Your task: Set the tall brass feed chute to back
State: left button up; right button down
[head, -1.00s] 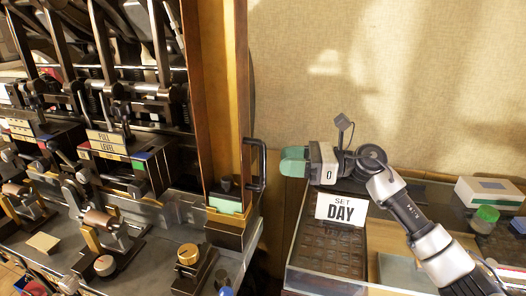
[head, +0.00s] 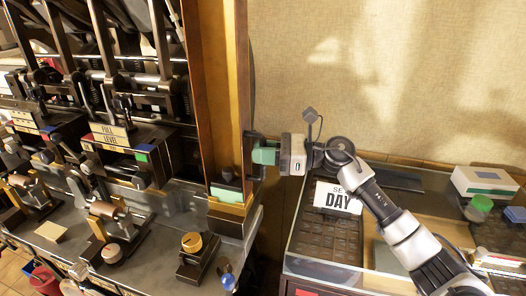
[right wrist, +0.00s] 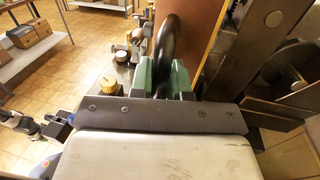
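The tall brass feed chute (head: 215,95) stands upright at the right end of the machine in the head view. A black loop handle (head: 252,157) is on its right side; this handle also shows in the right wrist view (right wrist: 178,35). My right gripper (head: 263,153) has reached the handle from the right. In the right wrist view its green fingertips (right wrist: 160,80) lie on either side of the handle's near part. Whether they press on it cannot be told.
A brass knob (head: 191,242) is on the machine's front ledge, left of the handle. The wall behind is bare.

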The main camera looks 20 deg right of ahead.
aim_at(250, 144)
jog(key=w+b, duration=0.1)
jog(key=w+d+b, duration=0.1)
jog(key=b, duration=0.1)
jog(key=w+d+b, duration=0.1)
jog(key=shift+d+f, duration=0.1)
jog(key=shift+f, duration=0.15)
jog(key=w+d+b, duration=0.2)
jog(key=w, duration=0.1)
jog(key=w+d+r+b, duration=0.1)
jog(key=shift+w, duration=0.25)
jog(key=c, duration=1.5)
grip_release()
jog(key=shift+d, duration=0.1)
jog(key=o, duration=0.4)
jog(key=shift+w+f, duration=0.2)
jog(key=shift+w, duration=0.05)
jog(key=shift+s, duration=0.1)
